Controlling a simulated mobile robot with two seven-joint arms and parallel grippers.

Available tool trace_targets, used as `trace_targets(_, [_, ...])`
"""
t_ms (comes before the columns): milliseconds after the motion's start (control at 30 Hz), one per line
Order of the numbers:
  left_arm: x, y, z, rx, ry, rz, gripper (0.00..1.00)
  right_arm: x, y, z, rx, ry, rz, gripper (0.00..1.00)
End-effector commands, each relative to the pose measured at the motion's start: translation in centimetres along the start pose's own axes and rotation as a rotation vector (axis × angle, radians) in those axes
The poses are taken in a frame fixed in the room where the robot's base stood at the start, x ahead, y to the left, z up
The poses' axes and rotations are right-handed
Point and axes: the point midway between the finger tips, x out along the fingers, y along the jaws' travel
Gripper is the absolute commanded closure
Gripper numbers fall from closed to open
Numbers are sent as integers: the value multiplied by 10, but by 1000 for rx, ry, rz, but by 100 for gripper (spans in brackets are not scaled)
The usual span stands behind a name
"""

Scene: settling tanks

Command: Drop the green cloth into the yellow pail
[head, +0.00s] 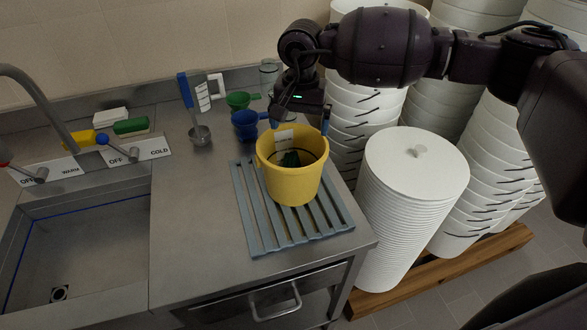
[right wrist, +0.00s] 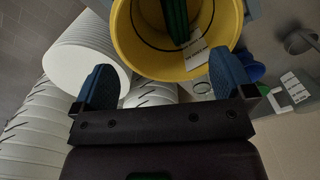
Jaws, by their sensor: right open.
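The yellow pail (head: 292,187) stands upright on a grey slatted mat on the steel counter. The green cloth (head: 290,159) lies inside the pail, partly hidden by its rim. In the right wrist view the cloth (right wrist: 176,20) shows as a green strip inside the pail (right wrist: 140,62). My right gripper (head: 300,118) is above the pail's far rim, its blue fingers spread apart. My left gripper is not in view.
The grey slatted mat (head: 246,220) lies under the pail. Blue (head: 245,124) and green (head: 240,99) scoops and a metal ladle (head: 200,135) are behind it. A sink (head: 75,245) is at left. Stacked white tubs (head: 415,190) stand close at right.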

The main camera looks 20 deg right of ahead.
Motion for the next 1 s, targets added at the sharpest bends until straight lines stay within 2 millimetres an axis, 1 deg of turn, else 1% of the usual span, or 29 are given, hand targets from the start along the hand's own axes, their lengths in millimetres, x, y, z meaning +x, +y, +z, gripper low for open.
trace_targets(167, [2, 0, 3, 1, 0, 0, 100, -15, 0, -1, 0, 4, -2, 0])
trace_targets(500, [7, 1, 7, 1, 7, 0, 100, -74, 0, 0, 0, 3, -2, 0])
trace_targets(600, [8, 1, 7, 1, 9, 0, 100, -89, 0, 0, 0, 2, -1, 0])
trace_targets(700, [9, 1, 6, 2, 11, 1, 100, -99, 0, 0, 1, 2, -2, 0])
trace_targets(800, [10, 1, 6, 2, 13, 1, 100, -105, 0, 0, 1, 1, 0, 0])
trace_targets(1000, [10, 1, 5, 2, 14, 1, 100, -108, 0, 0, 0, 0, 0, 0])
